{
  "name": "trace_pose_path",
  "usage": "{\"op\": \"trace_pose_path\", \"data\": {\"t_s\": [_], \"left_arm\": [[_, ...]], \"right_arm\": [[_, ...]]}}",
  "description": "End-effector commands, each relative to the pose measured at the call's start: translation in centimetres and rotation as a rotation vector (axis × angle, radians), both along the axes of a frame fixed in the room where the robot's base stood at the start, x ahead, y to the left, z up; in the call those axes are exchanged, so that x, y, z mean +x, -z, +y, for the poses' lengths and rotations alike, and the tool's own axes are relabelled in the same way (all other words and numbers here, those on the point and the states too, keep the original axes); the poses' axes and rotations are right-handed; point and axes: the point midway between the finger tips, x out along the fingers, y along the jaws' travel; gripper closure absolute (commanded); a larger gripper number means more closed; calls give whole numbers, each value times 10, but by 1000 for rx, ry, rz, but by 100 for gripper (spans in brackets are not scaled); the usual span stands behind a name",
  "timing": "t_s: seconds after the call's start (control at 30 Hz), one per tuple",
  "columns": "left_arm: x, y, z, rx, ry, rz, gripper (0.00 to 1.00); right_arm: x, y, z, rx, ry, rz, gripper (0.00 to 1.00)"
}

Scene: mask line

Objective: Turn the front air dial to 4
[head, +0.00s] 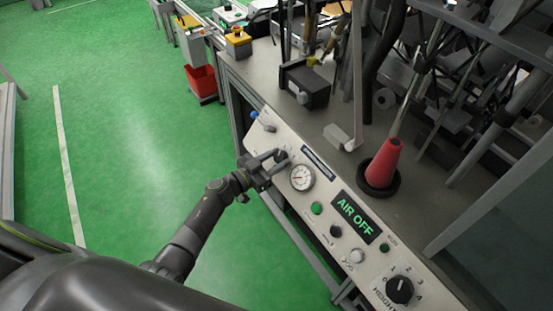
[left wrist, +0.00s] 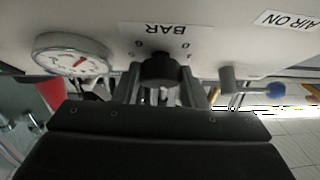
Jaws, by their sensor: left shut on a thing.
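The front air dial (head: 282,156) is a dark knob on the sloped white control panel (head: 325,218), left of the round pressure gauge (head: 302,177). In the left wrist view the dial (left wrist: 160,68) shows as a black knob under an upside-down BAR label. My left gripper (head: 272,160) is shut on it, one finger on each side. The pointer mark on the dial is hidden, so its setting cannot be read. The gauge (left wrist: 72,55) also shows in the left wrist view, with a red needle. My right gripper is not in view.
A display (head: 357,217) on the panel reads AIR OFF. A green button (head: 316,208) and a black HEIGHT dial (head: 400,289) lie further right. A blue-tipped lever (head: 254,115) is at the panel's left end, near an AIR ON label (left wrist: 287,20). A red cone (head: 384,162) stands behind the panel.

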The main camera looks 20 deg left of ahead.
Motion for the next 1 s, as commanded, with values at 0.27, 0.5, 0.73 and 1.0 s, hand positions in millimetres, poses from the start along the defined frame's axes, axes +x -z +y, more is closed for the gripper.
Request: {"op": "trace_pose_path", "data": {"t_s": [0.27, 0.5, 0.73, 1.0], "left_arm": [[3, 0, 4, 140, 143, -108, 85], [5, 0, 5, 278, 289, -217, 85], [7, 0, 6, 409, 429, -319, 85], [8, -2, 7, 546, 572, -427, 85]], "right_arm": [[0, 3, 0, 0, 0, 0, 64], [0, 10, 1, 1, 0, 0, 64], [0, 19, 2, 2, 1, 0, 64], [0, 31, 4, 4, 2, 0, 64]]}}
